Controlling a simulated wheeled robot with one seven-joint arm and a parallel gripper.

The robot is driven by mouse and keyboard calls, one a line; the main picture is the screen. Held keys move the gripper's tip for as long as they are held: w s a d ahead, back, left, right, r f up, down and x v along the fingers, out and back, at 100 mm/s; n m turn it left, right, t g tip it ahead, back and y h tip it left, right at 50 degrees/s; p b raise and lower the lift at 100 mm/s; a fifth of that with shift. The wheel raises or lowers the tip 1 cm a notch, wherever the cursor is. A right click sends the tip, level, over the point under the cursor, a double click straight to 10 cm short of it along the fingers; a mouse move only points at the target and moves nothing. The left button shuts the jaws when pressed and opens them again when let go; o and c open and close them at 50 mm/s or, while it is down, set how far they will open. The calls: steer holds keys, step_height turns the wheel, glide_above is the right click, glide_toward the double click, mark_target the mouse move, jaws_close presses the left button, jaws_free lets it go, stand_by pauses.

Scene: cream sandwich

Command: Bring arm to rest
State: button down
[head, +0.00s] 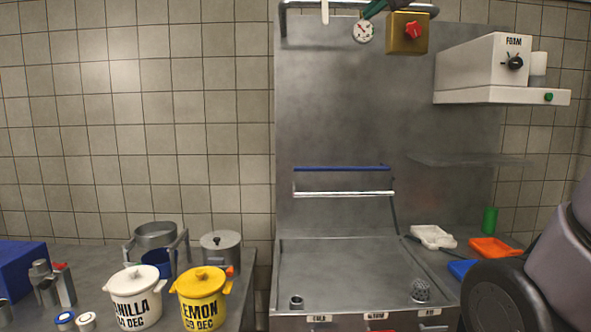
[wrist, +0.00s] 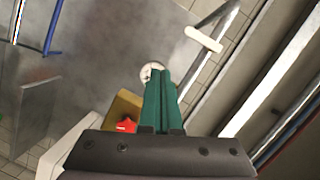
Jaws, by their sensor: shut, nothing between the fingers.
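My gripper (wrist: 160,72) shows in the wrist view as two green fingers pressed together, with nothing between them. Its dark body fills the bottom of that view. The fingertips overlap a round white gauge (wrist: 150,71) in the picture; I cannot tell whether they touch it. Parts of my own arm show at the right edge of the head view, in front of the counter's right end. A dark green piece shows at the top of the head view beside the gauge (head: 363,31); I cannot tell whether it is my fingers.
A gold box (head: 407,34) with a red knob hangs near the gauge. A white FOAM machine (head: 484,68) is on the right wall. Vanilla (head: 136,297) and lemon (head: 201,299) tubs stand at left. Orange tray (head: 495,248) and green cup (head: 489,220) lie near my arm. The steel basin's middle is clear.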

steer(key=s+d+f+n+g, duration=0.1)
steer(key=s+f+n+g, duration=0.1)
steer(key=s+f, duration=0.4)
steer(key=s+d+f+n+g+h, duration=0.1)
steer(key=s+f+g, duration=0.3)
steer(key=f, duration=1.1)
steer(key=s+d+f+n+g+h, duration=0.1)
steer(key=s+d+f+n+g, duration=0.1)
steer(key=s+f, duration=0.7)
steer(key=shift+s+d+f+n+g, duration=0.25)
steer(key=shift+d+f+n+g, duration=0.15)
steer(key=shift+f+n, duration=0.45)
